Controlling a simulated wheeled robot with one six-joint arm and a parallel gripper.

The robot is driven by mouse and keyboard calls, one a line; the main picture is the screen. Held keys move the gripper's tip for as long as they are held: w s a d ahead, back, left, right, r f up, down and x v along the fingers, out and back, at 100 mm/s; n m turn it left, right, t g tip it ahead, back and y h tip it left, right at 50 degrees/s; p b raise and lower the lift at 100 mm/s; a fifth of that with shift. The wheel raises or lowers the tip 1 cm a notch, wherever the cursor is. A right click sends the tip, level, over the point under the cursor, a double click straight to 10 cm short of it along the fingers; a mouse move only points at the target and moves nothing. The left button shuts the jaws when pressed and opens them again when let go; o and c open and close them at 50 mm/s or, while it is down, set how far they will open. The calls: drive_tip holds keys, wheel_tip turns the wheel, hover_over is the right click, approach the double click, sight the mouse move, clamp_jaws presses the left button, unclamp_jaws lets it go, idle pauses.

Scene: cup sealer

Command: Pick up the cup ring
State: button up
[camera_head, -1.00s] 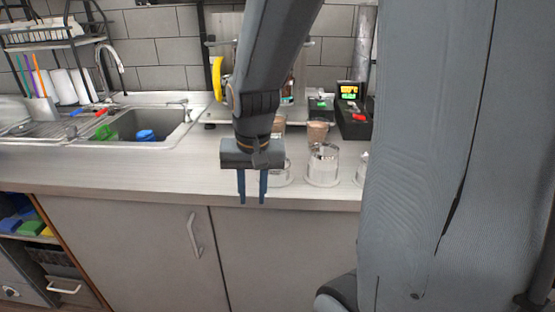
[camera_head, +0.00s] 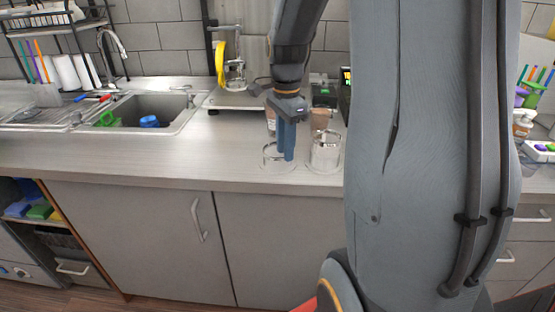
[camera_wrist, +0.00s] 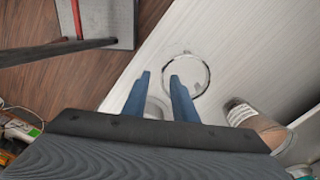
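A clear round piece with a thin bright rim, seemingly the cup ring (camera_wrist: 206,84), rests on the counter. It also shows in the head view (camera_head: 268,160), near the counter's front edge and partly behind my fingers. My gripper (camera_wrist: 159,75) points down with its two blue fingers apart and nothing held between them. In the wrist view one fingertip overlaps the ring's near rim; the other is outside it. In the head view my gripper (camera_head: 287,155) is over the ring. I cannot tell whether the fingers touch it.
A clear glass (camera_head: 325,155) stands just right of the ring, with a brown cup (camera_head: 320,118) behind it. Another brown cup (camera_head: 270,118) is partly hidden by my gripper. The sink (camera_head: 150,118) is at left. The counter between sink and ring is clear.

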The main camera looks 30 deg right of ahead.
sight(278, 156)
drive_tip(key=shift+w+f+p, duration=0.2)
drive_tip(key=shift+f+p, duration=0.4)
drive_tip(key=shift+f, duration=1.6)
clamp_jaws()
